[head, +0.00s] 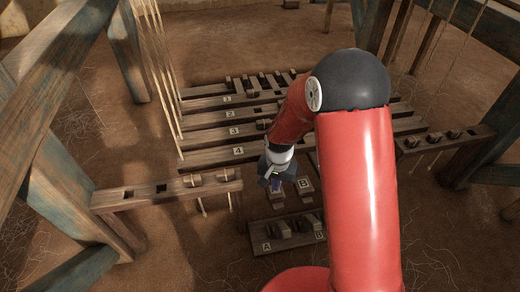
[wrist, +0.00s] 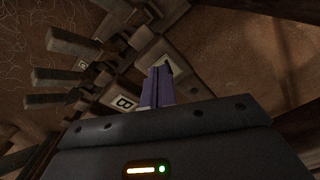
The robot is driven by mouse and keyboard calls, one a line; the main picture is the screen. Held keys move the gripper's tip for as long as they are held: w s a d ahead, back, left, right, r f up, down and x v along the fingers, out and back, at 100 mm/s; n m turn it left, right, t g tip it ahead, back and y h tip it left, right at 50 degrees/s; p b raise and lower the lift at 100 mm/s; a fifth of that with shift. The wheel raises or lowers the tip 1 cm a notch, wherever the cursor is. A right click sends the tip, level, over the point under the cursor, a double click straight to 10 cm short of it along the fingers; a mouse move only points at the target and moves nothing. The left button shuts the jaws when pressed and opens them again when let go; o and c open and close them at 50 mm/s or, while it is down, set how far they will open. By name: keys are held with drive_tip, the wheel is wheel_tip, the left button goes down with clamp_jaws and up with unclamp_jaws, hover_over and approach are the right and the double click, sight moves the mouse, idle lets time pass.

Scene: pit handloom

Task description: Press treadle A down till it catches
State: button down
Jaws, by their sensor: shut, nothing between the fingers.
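My gripper (head: 275,184) is shut and empty, pointing down at the near ends of the small treadles. In the wrist view its purple fingers (wrist: 158,86) lie over a wooden bar with a pale label, mostly hidden; this is probably treadle A (wrist: 180,73). I cannot tell whether the fingertips touch it. Treadle B (head: 304,184) is just to the right of my gripper, and its label shows in the wrist view (wrist: 125,103). A low wooden block (head: 262,236) nearer me carries labels A and B, with raised pieces on it.
Long numbered bars (head: 215,137) lie beyond my gripper. A slotted beam (head: 140,197) stands at the left and another (head: 440,142) at the right. Cords (head: 165,75) hang at the left. Thick timber posts (head: 75,185) frame the loom. Bare earth floor lies around it.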

sight(275, 196)
wheel_tip(275, 196, down, 12)
drive_tip(key=shift+w+b, duration=0.15)
drive_tip(key=shift+b, duration=0.15)
idle(1.3)
drive_tip(key=shift+r+p, duration=1.6)
drive_tip(key=shift+r, duration=0.95)
